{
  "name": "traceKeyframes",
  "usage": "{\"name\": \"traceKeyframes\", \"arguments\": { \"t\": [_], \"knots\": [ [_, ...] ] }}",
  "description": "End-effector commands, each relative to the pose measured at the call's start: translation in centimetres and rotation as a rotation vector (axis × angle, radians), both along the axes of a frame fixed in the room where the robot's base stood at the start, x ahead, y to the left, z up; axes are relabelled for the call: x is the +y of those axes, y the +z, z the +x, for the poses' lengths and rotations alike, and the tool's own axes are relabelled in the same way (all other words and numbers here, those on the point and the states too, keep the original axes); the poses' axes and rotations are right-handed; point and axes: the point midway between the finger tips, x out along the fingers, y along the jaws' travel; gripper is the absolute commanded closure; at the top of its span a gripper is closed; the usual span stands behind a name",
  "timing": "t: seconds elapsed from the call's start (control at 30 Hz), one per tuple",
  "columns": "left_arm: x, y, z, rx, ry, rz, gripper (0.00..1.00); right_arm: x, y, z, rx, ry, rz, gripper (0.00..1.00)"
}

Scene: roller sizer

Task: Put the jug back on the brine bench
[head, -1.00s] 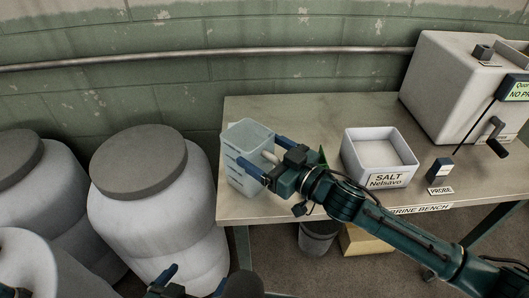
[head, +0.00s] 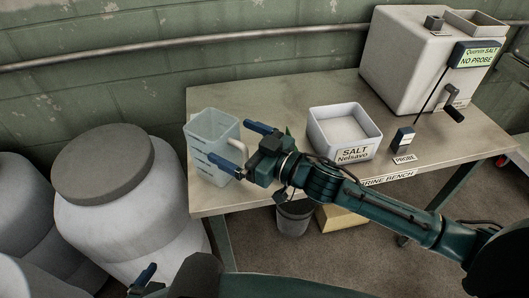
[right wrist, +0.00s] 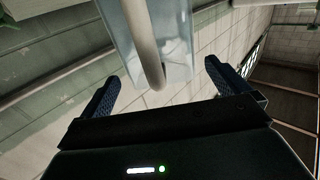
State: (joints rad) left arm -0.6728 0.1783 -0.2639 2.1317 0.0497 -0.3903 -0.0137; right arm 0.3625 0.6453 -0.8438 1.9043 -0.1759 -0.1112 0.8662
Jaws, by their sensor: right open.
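The jug (head: 205,135), a translucent pale-blue container with a light handle (head: 238,150), stands upright on the left end of the brine bench (head: 270,100). My right gripper (head: 243,147) is open at the jug's right side, its fingers apart on either side of the handle. The right wrist view shows the handle (right wrist: 145,45) and jug (right wrist: 176,45) between the open fingers (right wrist: 160,85), with gaps on both sides. Part of my left gripper (head: 143,279) shows at the bottom edge; its opening cannot be made out.
A white salt tub (head: 345,130) sits to the right of the jug. Farther right are a small probe block (head: 403,140) and a white machine with a crank (head: 405,65). Grey-lidded barrels (head: 105,165) stand left of the bench. A bin (head: 294,218) is underneath.

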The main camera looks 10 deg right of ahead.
Motion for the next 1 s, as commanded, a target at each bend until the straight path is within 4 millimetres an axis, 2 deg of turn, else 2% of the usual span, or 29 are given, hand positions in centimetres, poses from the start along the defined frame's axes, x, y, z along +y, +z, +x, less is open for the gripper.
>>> {"name": "traceKeyframes", "arguments": {
  "t": [0.1,0.3,0.5,0.67,0.77,0.87,1.0],
  "knots": [
    [-0.1,-0.4,0.0,0.002,0.001,-0.005,0.0,-2.1,-0.3,-2.1,0.004,-0.001,-0.003,0.0],
    [-0.1,-0.8,0.0,0.003,0.001,-0.014,0.0,-4.9,-0.2,-5.1,0.003,0.0,-0.003,0.0],
    [-0.2,-0.8,0.0,0.0,0.003,-0.022,0.0,-6.5,-0.1,-6.6,0.001,0.0,-0.001,0.0],
    [-0.2,-0.8,0.0,0.0,0.004,-0.025,0.0,-6.6,-0.8,-7.3,0.014,-0.021,0.007,0.0],
    [-0.2,-0.8,0.0,-0.001,0.004,-0.026,0.0,-6.2,-3.1,-8.1,0.059,-0.094,0.016,0.0],
    [-0.1,-0.7,0.1,-0.001,0.005,-0.025,0.0,-6.2,-6.9,-9.7,0.148,-0.209,-0.002,0.0],
    [-0.1,-0.7,0.1,-0.001,0.006,-0.025,0.0,-6.8,-12.2,-12.9,0.291,-0.34,-0.071,0.0]
  ]
}}
